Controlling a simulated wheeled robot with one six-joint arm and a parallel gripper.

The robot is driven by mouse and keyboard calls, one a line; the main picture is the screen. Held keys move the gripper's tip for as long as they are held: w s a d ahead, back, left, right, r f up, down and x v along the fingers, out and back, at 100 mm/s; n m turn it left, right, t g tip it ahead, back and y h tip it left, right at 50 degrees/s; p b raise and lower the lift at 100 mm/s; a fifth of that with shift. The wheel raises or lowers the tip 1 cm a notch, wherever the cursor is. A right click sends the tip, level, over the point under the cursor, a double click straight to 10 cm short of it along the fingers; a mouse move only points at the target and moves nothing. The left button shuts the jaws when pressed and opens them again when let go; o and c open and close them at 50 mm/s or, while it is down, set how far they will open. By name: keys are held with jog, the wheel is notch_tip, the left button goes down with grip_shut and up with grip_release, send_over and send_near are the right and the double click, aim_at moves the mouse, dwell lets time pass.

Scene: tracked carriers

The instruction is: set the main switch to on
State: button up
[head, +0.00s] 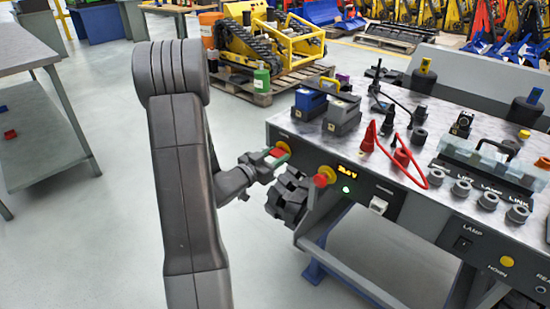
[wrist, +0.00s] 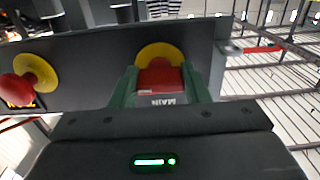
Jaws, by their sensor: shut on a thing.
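The main switch has a red handle (wrist: 160,76) on a round yellow plate, on the dark front panel of the bench. A label reading MAIN shows upside down beside it in the wrist view. My gripper (wrist: 160,90) is shut on the red handle, with one green fingertip on each side. The exact angle of the handle is hard to tell.
A red mushroom button (wrist: 27,72) on a yellow disc sits beside the switch; it also shows in the head view (head: 322,179). A lit display (head: 347,170) and a green lamp (head: 347,189) are nearby. Red cables (head: 403,157) and battery blocks (head: 342,115) stand on the bench top.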

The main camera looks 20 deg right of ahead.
jog(key=o, duration=1)
jog(key=p+v, duration=0.1)
jog(key=v, duration=1.3)
jog(key=shift+d, duration=0.2)
jog(key=x, duration=1.3)
jog(key=shift+w+d+b, duration=0.2)
jog(key=shift+d+b, duration=0.1)
jog(key=shift+b, duration=0.1)
jog(key=shift+a, duration=0.1)
